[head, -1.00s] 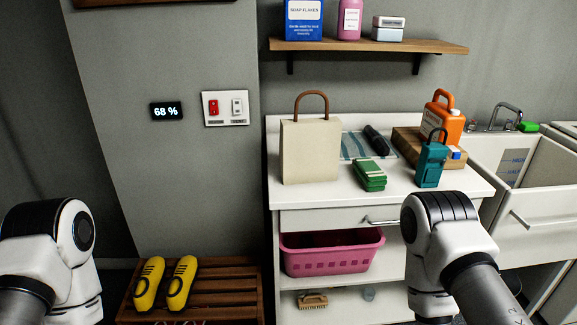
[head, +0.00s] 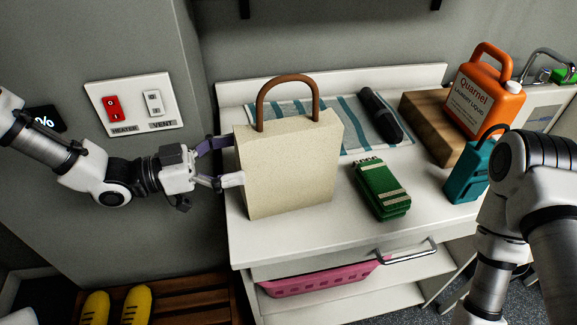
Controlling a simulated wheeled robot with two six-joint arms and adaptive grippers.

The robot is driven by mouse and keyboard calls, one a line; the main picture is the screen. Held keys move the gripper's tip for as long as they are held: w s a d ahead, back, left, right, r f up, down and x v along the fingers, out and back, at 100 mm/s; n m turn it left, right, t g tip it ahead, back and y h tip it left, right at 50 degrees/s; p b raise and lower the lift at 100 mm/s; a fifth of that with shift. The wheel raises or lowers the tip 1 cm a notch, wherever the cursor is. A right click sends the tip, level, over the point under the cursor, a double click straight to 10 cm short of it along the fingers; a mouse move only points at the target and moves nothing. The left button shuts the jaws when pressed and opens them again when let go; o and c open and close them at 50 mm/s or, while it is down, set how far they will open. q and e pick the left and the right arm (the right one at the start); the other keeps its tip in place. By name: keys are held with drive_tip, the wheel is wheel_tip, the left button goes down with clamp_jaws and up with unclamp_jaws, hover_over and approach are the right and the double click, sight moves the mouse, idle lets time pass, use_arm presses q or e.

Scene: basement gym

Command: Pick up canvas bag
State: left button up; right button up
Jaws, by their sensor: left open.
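The canvas bag (head: 290,167) is cream coloured with a brown arched handle (head: 288,88). It stands upright on the white counter, near the counter's left edge. My left gripper (head: 238,160) is open at the bag's left side, with one finger at the upper left edge and the other in front of the bag's lower left face. I cannot tell whether the fingers touch the bag. My right arm comes in at the right edge of the head view, and its gripper is not in view.
A green notebook-like bundle (head: 380,188) lies right of the bag. Behind it are a striped cloth (head: 352,128) and a dark rolled item (head: 382,113). A teal bag (head: 468,172), a wooden block (head: 430,120) and an orange jug (head: 487,95) stand further right. A switch panel (head: 135,106) is on the left wall.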

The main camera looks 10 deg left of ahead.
sight(264, 151)
use_arm(q)
drive_tip(key=shift+w+d, duration=0.1)
drive_tip(key=shift+d, duration=0.5)
drive_tip(key=x, duration=0.5)
drive_tip(key=shift+w+r, duration=0.1)
drive_tip(key=shift+a, duration=0.3)
drive_tip(key=c, duration=1.7)
clamp_jaws()
